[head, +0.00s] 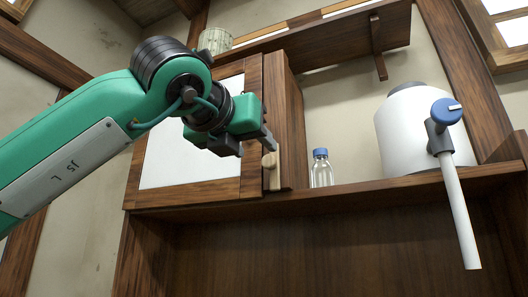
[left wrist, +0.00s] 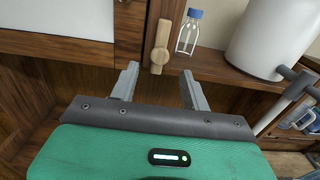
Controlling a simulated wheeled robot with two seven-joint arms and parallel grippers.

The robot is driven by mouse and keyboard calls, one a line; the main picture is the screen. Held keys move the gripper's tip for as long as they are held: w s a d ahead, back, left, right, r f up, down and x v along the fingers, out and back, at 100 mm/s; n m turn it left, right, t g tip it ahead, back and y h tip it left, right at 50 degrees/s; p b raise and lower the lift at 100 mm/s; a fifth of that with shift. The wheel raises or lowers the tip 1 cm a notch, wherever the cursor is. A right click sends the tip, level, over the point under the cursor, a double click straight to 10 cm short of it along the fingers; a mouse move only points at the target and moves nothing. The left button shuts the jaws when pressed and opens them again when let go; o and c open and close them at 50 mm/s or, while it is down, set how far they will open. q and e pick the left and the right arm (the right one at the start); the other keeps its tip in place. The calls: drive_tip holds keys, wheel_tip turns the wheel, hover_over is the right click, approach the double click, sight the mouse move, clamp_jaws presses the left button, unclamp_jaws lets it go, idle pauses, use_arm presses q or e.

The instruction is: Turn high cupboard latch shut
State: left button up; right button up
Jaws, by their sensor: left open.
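The high cupboard (head: 282,120) is wooden, and its door (head: 251,110) has a white panel and sits against the frame. The latch (head: 271,172) is a pale wooden bar at the door's right edge, low down. In the left wrist view the latch (left wrist: 161,45) stands nearly upright, with a rounded knob near its lower end. My left gripper (head: 248,145) is open and empty in front of the cupboard, by the latch. In the left wrist view the latch lies just beyond the gap between its fingertips (left wrist: 160,70); I see no contact. My right gripper is out of view.
A clear bottle with a blue cap (head: 321,168) stands on the shelf (head: 370,188) right of the latch. Further right is a large white vessel (head: 405,130) with a blue-knobbed tap and a hanging white tube (head: 459,215). An upper shelf (head: 340,40) runs above.

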sight(268, 159)
use_arm(q)
drive_tip(key=p+x, duration=0.1)
drive_tip(key=x, duration=0.4)
drive_tip(key=shift+w+d, duration=0.15)
drive_tip(key=shift+w, duration=0.2)
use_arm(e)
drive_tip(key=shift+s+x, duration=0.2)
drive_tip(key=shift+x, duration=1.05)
use_arm(q)
drive_tip(key=c, duration=1)
drive_tip(key=shift+o, duration=0.2)
